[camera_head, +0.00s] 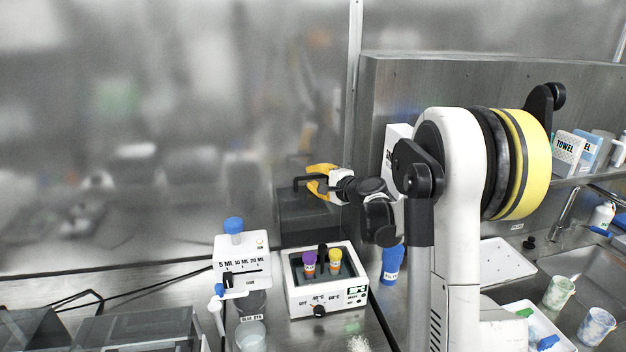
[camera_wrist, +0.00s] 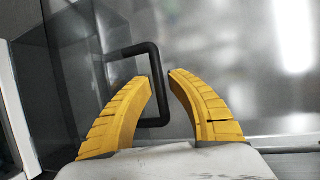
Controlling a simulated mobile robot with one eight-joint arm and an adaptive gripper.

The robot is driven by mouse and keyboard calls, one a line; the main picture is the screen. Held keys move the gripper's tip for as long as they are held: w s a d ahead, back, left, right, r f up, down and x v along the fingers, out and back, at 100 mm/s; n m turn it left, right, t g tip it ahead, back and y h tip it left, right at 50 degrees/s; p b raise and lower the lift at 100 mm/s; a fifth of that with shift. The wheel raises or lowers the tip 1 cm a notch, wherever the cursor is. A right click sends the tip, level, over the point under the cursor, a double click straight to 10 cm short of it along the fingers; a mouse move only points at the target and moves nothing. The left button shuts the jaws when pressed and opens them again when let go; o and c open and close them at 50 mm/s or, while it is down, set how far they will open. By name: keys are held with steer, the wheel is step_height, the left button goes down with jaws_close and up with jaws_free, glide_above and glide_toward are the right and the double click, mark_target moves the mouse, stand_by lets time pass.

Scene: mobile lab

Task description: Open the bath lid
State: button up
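The bath (camera_head: 297,297) is a white box with a dial, and its well is uncovered, with a purple-capped tube (camera_head: 309,264) and a yellow-capped tube (camera_head: 335,262) inside. The dark see-through lid (camera_head: 296,222) is raised behind the well. Its black handle (camera_head: 298,182) also shows in the wrist view as a squared loop (camera_wrist: 120,50). My gripper (camera_head: 318,182) is at the handle. In the wrist view its yellow fingers (camera_wrist: 158,77) are apart, with one bar of the handle between them and gaps beside it; contact is not clear.
A white dispenser (camera_head: 241,262) with a blue cap stands left of the bath. A blue bottle (camera_head: 392,265) stands right of it. Grey racks (camera_head: 150,330) are at the front left. A metal wall (camera_head: 150,120) rises behind; trays and cups lie to the right.

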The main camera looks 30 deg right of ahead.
jaws_close()
steer(key=shift+s, duration=0.1)
steer(key=s+a, duration=0.2)
steer(key=s, duration=0.4)
steer(key=shift+s+r, duration=0.25)
steer(key=shift+r, duration=0.05)
